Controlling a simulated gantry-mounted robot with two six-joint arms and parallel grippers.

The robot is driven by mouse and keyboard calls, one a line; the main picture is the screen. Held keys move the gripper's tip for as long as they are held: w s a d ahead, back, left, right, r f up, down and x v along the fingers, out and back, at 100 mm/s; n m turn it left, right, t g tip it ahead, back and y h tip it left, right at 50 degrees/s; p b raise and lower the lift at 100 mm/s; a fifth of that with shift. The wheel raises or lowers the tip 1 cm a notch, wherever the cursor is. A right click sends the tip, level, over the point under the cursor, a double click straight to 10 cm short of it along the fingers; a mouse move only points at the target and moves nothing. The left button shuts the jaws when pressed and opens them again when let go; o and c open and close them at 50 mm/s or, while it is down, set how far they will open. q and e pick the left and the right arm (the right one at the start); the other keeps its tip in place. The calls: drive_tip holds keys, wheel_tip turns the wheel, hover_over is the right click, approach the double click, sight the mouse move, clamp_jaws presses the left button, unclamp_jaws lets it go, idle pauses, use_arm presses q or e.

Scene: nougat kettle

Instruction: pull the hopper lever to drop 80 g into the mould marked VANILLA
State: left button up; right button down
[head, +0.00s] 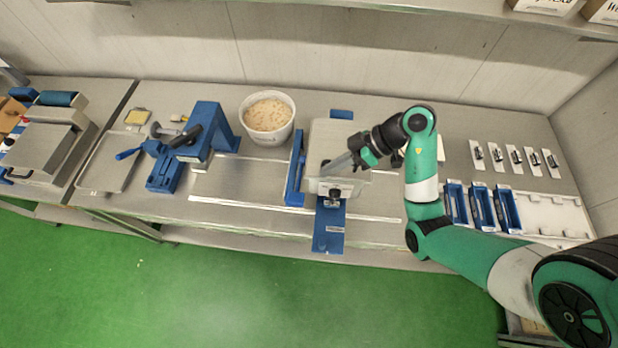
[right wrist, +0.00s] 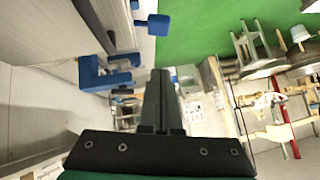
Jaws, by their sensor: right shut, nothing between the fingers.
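My right gripper (head: 329,171) is shut and empty, with its tips just above a pale, box-like unit (head: 335,135) that looks like the hopper. In the right wrist view the two fingers (right wrist: 160,100) lie together with nothing between them. A small dark-and-metal fitting (head: 334,194) sits at the unit's front, above a blue plate (head: 328,230); I cannot tell whether it is the lever. No VANILLA marking is readable. My left gripper is not in view.
A white tub of pale chunks (head: 268,116) stands left of the unit. A blue press (head: 206,130) and a steel tray (head: 108,160) are further left. A blue upright guide (head: 296,172) borders the unit. Several small cards (head: 496,157) lie at the right.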

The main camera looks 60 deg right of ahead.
drive_tip(key=b, duration=1.1)
hover_over(291, 198)
drive_tip(key=s+d, duration=0.2)
drive_tip(key=d, duration=0.1)
drive_tip(key=f, duration=0.7)
drive_tip(key=shift+s, duration=0.2)
drive_tip(key=shift+a+f+b, duration=0.2)
drive_tip(key=shift+a+f, duration=0.1)
drive_tip(key=shift+f, duration=0.6)
drive_tip(key=shift+a+f+b, duration=0.15)
drive_tip(key=shift+a+f, duration=0.15)
drive_tip(key=shift+f, duration=0.6)
